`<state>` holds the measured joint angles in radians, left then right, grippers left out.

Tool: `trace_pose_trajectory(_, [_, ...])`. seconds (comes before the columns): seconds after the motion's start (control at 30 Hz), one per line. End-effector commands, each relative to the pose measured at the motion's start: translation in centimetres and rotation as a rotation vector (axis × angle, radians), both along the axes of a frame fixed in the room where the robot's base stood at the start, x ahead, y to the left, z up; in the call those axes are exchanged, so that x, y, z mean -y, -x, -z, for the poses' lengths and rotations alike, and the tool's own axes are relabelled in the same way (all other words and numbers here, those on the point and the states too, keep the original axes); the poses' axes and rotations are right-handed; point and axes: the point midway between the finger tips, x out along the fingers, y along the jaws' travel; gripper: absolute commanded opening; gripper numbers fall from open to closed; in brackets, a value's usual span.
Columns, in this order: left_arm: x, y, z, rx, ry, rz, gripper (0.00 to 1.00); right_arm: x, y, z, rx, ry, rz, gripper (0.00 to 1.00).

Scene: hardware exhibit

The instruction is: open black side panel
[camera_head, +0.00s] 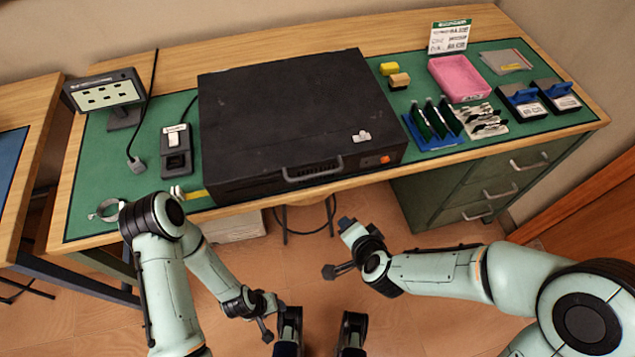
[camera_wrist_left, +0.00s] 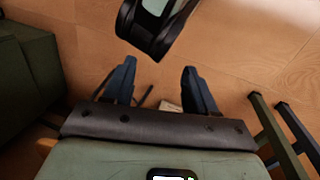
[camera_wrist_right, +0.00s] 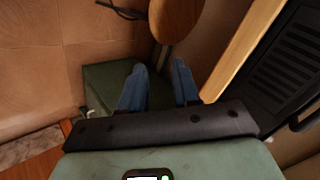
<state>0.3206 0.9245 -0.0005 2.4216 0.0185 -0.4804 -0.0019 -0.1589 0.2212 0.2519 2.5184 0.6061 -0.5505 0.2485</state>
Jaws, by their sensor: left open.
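A large black case (camera_head: 300,110) lies on the green mat of the desk, its broad black side panel (camera_head: 285,95) facing up and lying flat and shut. Its front shows a grey handle (camera_head: 312,170), vent slots and an orange switch (camera_head: 385,160). A small light-coloured item (camera_head: 362,136) sits on the panel near its front right corner. My left gripper (camera_wrist_left: 160,85) is open and empty, low in front of the desk, well away from the case. My right gripper (camera_wrist_right: 158,85) is open and empty, below the desk's front edge and apart from the case.
A small display (camera_head: 104,92) and a grey device (camera_head: 176,150) stand left of the case. Yellow blocks (camera_head: 389,69), a pink tray (camera_head: 459,78), a blue rack (camera_head: 432,128) and blue-topped boxes (camera_head: 522,100) are right. Green drawers (camera_head: 490,185) stand below.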

Motion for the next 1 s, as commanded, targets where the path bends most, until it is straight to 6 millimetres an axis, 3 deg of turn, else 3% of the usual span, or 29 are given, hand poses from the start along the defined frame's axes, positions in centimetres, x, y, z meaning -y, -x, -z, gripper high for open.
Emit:
trace_pose_trajectory(0.03, [-0.4, -0.4, 2.4, 0.01, -0.009, -0.007, 0.57, -1.2, -0.3, -1.7, 0.074, -0.053, 0.03, 0.31])
trace_pose_trajectory(0.2, [-1.5, -2.3, 7.0, 0.056, -0.039, -0.032, 0.57, -3.5, 1.0, -8.8, 0.258, -0.27, 0.14, 0.31])
trace_pose_trajectory(0.4, [-2.5, -4.1, 10.3, 0.096, -0.064, -0.051, 0.57, -4.0, 4.3, -14.1, 0.375, -0.495, 0.216, 0.31])
trace_pose_trajectory(0.53, [-2.8, -4.7, 11.0, 0.109, -0.072, -0.057, 0.57, -3.9, 5.5, -15.5, 0.398, -0.564, 0.237, 0.31])
trace_pose_trajectory(0.67, [-2.7, -5.1, 10.4, 0.124, -0.072, -0.057, 0.57, -3.9, 5.5, -15.9, 0.401, -0.579, 0.244, 0.31])
trace_pose_trajectory(0.93, [-1.9, -7.1, 6.8, 0.199, -0.063, -0.048, 0.57, -4.9, 3.0, -15.5, 0.397, -0.574, 0.242, 0.31])
trace_pose_trajectory(1.0, [-1.4, -5.9, 6.5, 0.169, -0.05, -0.039, 0.57, -5.2, 2.0, -15.3, 0.397, -0.573, 0.244, 0.31])
